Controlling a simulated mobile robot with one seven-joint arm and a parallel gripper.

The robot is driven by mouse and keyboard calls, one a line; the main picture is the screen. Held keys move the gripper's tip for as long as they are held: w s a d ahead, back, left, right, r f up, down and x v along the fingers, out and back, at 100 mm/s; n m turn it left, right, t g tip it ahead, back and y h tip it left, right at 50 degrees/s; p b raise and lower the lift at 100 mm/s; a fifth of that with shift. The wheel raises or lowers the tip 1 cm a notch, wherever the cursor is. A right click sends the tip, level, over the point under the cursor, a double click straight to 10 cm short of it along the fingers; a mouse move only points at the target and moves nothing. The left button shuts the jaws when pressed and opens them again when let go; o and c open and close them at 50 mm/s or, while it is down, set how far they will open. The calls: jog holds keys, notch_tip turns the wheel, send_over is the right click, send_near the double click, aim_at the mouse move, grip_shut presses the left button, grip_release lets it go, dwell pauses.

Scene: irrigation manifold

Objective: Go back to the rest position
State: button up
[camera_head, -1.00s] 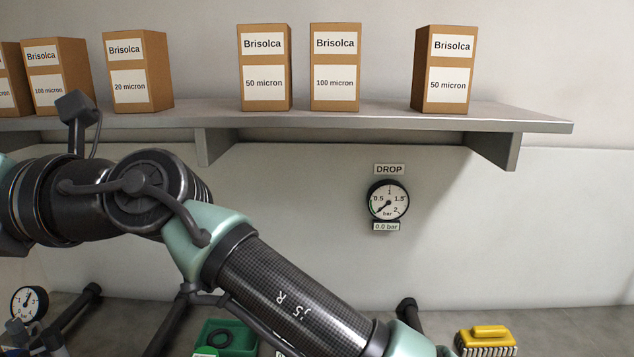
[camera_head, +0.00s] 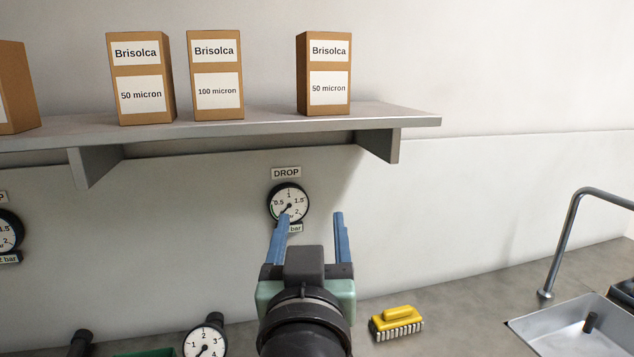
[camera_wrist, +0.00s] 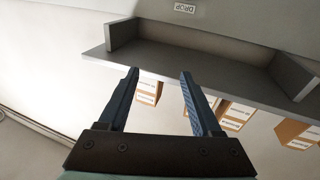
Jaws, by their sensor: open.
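My gripper (camera_head: 309,222) is raised in front of the wall, with its two blue fingers apart and nothing between them. In the head view its fingertips overlap the lower part of the DROP gauge (camera_head: 288,202), whose needle points low on the dial. In the wrist view my gripper (camera_wrist: 158,72) shows from behind, open and empty, with the shelf and boxes appearing upside down beyond the fingers.
A grey shelf (camera_head: 230,137) on the wall carries several Brisolca boxes (camera_head: 216,75). A yellow brush (camera_head: 397,322) lies on the counter (camera_head: 470,290). A sink (camera_head: 570,335) with a tap (camera_head: 568,240) is at right. A pressure gauge (camera_head: 207,342) stands at the bottom.

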notch_tip(320, 180, down, 4)
jog(key=d+g, duration=0.1)
jog(key=s+r+t+p, duration=0.2)
jog(key=s+r+t, duration=0.1)
jog(key=r, duration=0.7)
jog(key=s+r+t+p, duration=0.2)
jog(key=s+r, duration=0.4)
jog(key=r, duration=0.5)
jog(key=s+r+t+p, duration=0.3)
jog(key=s+r+t, duration=0.1)
jog(key=r, duration=0.6)
jog(key=shift+s+d+r+m, duration=0.2)
jog(key=shift+s+m, duration=0.1)
jog(key=shift+s, duration=0.25)
